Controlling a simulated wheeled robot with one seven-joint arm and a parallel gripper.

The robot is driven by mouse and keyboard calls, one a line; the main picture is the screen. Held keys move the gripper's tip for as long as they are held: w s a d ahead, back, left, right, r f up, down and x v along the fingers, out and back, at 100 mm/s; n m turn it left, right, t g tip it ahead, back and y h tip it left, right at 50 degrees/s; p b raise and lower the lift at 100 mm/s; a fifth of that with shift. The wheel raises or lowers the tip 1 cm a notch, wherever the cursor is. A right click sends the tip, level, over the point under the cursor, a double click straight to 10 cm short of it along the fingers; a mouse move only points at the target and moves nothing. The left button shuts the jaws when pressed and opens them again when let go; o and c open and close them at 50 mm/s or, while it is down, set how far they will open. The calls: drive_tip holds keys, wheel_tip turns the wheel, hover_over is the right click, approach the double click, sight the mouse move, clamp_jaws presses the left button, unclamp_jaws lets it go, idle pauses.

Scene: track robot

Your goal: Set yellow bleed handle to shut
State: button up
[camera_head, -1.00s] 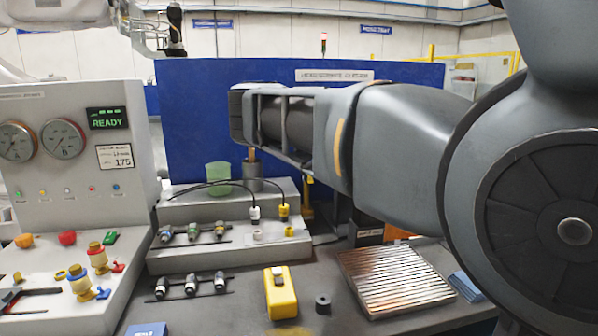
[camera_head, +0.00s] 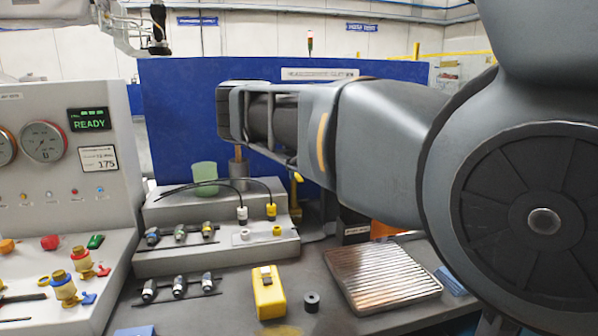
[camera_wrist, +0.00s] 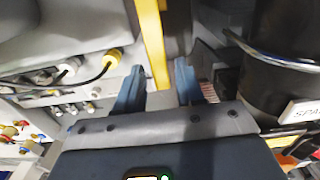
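A yellow upright part with a small knob (camera_head: 298,177) stands behind the stepped grey block, partly hidden by my arm. I cannot tell whether it is the bleed handle. A long yellow bar (camera_wrist: 152,40) shows in the wrist view, running down to between my fingers; whether it is the same part is unclear. My gripper (camera_wrist: 158,85) is open, its two dark blue fingers apart. I see no contact with the bar. In the head view the gripper itself is hidden or cannot be made out. Yellow-bodied valves (camera_head: 64,289) with red and blue levers sit on the left console.
A stepped grey block (camera_head: 215,262) carries connectors and black cables. A yellow box (camera_head: 268,292), a black ring (camera_head: 311,302) and a ribbed metal plate (camera_head: 383,277) lie on the bench. A large black cylinder (camera_wrist: 283,70) with a metal hoop stands close right of my gripper.

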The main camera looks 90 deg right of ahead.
sight(299, 178)
drive_tip(key=shift+o, duration=0.5)
wheel_tip(299, 178, up, 8)
drive_tip(key=b, duration=0.1)
drive_tip(key=shift+f, duration=0.15)
idle(0.5)
